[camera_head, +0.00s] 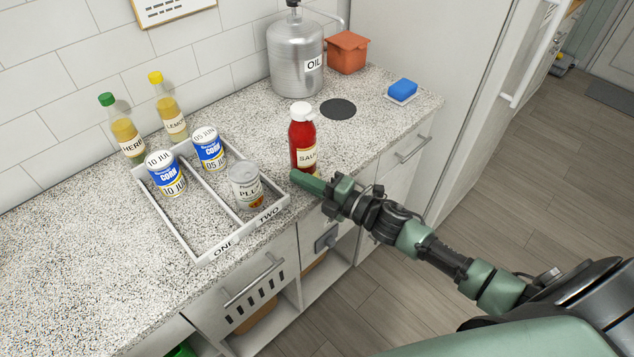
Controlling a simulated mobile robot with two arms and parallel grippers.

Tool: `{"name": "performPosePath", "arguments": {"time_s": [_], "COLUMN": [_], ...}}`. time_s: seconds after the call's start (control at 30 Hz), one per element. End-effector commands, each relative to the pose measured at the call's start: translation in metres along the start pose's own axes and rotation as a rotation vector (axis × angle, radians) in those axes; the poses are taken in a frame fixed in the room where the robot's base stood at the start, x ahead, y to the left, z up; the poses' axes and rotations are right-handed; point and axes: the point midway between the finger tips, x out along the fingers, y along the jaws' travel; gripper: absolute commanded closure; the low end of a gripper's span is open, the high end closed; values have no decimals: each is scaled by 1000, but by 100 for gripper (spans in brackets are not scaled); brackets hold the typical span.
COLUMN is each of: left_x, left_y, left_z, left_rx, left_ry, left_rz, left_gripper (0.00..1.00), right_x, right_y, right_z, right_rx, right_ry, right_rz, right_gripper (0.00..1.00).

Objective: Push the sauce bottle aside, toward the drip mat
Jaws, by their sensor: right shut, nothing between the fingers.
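The red sauce bottle (303,139) with a white cap stands upright on the speckled counter, right of the white divided tray. The round dark drip mat (339,109) lies flat behind it and to its right. My right gripper (297,177) is shut and empty, at the front of the bottle near its base. Its fingertips overlap the bottle's lower edge in the picture; I cannot tell whether they touch it. My left gripper is not in view.
Counter between bottle and mat is clear.

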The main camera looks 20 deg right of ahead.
Motion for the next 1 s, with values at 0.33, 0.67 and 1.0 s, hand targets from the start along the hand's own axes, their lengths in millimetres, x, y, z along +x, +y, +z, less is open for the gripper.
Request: {"name": "performPosePath", "arguments": {"time_s": [0.33, 0.67, 1.0], "left_x": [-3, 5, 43], "left_y": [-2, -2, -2], "left_z": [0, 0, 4], "left_rx": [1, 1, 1], "left_ry": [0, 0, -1], "left_rz": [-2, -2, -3], "left_gripper": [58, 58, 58], "right_x": [13, 6, -25], "right_y": [0, -4, -6], "right_z": [0, 19, 110], "right_rx": [0, -4, -4], "right_ry": [0, -3, -3], "right_rz": [-1, -3, -3], "right_gripper": [100, 100, 100]}}
